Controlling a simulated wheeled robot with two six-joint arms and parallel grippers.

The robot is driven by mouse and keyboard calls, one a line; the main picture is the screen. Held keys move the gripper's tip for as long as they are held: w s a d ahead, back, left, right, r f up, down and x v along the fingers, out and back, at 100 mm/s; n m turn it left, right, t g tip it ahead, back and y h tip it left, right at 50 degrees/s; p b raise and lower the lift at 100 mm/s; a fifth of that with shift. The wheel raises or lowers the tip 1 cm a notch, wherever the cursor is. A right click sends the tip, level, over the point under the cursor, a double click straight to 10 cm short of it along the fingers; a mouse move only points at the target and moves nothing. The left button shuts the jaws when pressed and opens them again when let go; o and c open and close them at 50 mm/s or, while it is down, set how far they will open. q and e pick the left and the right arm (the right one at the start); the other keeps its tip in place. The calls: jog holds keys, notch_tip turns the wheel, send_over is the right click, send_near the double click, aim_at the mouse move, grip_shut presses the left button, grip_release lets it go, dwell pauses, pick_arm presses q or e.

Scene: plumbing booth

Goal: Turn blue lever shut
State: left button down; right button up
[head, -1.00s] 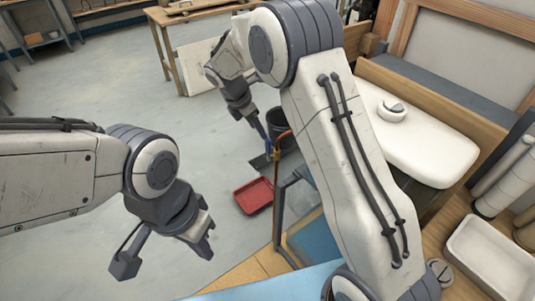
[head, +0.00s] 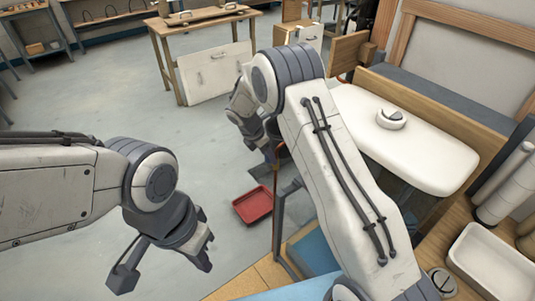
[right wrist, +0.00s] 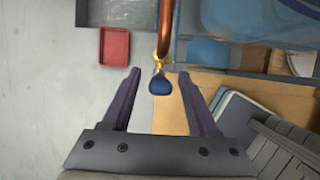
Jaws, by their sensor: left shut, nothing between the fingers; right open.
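The blue lever (right wrist: 159,85) shows in the right wrist view as a small rounded handle below a brass valve fitting (right wrist: 158,66) on a copper pipe (right wrist: 166,25). My right gripper (right wrist: 158,72) is open, with one finger on each side of the lever and a visible gap on both sides. In the head view, my right gripper (head: 268,149) is beside the pipe, and the lever cannot be made out behind my arm. My left gripper (head: 206,254) is shut and empty over the floor at the lower left.
A red tray (head: 253,205) lies on the floor below the pipe. A white counter with a round fixture (head: 391,117) and a white basin (head: 492,262) are at right. A wooden table (head: 205,30) stands at the back. The floor at left is clear.

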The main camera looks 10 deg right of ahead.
grip_shut()
dwell(1.4)
